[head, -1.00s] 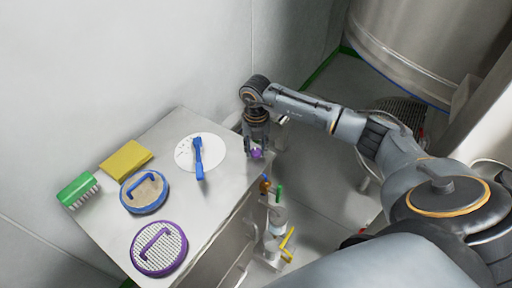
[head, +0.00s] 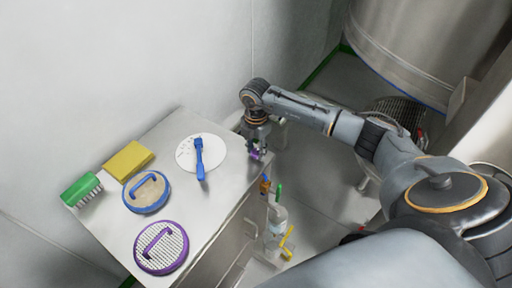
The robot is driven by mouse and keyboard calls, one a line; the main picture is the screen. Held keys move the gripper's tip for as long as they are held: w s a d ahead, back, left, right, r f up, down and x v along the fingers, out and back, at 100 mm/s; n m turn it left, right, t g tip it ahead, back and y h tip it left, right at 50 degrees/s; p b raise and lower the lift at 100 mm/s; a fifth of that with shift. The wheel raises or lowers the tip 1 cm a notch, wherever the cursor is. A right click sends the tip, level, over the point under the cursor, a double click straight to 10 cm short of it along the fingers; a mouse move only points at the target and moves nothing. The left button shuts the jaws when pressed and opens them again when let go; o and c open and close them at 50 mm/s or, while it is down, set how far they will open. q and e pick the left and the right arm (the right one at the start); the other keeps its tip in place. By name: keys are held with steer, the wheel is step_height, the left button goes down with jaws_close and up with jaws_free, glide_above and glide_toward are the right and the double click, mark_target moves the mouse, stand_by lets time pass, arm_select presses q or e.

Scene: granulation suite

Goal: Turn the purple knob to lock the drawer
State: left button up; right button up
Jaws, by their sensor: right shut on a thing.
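The purple knob (head: 255,154) is at the far right edge of the steel cabinet (head: 222,193). It is small and partly hidden by my right gripper (head: 257,150), which points down over it with its fingers shut on it. The drawer front (head: 230,240) is on the cabinet's right side and is seen at a steep angle. I cannot tell from here whether the drawer is locked. My left gripper is not in view.
On the cabinet top lie a white disc (head: 186,152) with a blue-handled tool (head: 200,165), a yellow pad (head: 129,160), a green brush (head: 80,189), a blue-rimmed sieve (head: 146,192) and a purple-rimmed sieve (head: 161,248). Bottles (head: 277,218) stand right of the cabinet. A wall is behind.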

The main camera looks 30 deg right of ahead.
mark_target(256, 151)
steer(key=shift+m, duration=0.4)
steer(key=shift+w, duration=0.1)
steer(key=o, duration=1.1)
steer(key=shift+o, duration=0.2)
step_height(256, 151, up, 12)
